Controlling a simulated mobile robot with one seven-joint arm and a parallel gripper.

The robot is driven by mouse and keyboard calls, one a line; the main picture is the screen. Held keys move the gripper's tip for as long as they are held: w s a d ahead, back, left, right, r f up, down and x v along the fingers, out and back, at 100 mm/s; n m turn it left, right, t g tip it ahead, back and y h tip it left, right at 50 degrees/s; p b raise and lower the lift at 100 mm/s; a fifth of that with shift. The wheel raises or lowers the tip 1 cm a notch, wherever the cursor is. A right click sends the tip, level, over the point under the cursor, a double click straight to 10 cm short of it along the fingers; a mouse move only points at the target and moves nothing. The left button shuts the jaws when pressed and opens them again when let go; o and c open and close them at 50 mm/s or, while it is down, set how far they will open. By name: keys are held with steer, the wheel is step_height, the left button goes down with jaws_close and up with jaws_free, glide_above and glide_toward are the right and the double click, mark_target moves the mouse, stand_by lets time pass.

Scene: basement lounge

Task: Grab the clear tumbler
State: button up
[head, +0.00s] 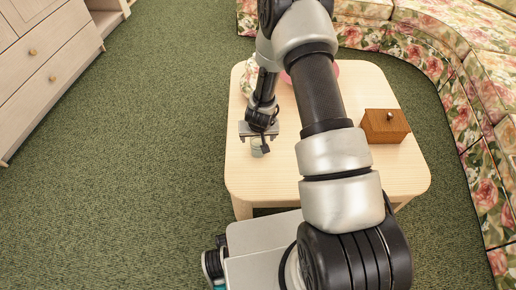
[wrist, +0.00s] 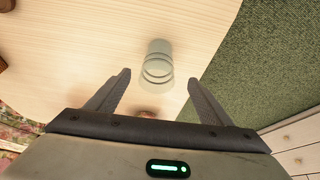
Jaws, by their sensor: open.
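The clear tumbler (head: 257,147) stands on the light wooden table (head: 240,178), near its left edge in the head view. In the wrist view the tumbler (wrist: 158,62) is just past the fingertips, roughly midway between them and a little toward the upper middle. My gripper (head: 259,136) is open and empty, pointing down above the tumbler. In the wrist view both fingers of my gripper (wrist: 158,78) are spread apart, wider than the tumbler. I see no contact between fingers and glass. My gripper partly covers the tumbler's top in the head view.
A wooden box (head: 385,126) with a knob sits at the table's right. A pink item (head: 286,77) is mostly hidden behind my arm. A floral sofa (head: 455,90) curves around the back and right. A drawer cabinet (head: 45,70) stands left across open green carpet.

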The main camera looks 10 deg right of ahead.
mark_target(258, 140)
steer(key=b+x, duration=0.1)
steer(key=x, duration=0.3)
steer(key=b+x, duration=0.2)
steer(key=x, duration=0.3)
steer(key=shift+w+d+f, duration=0.1)
steer(key=shift+d+f, duration=0.1)
steer(key=shift+f, duration=0.1)
steer(key=c, duration=1.3)
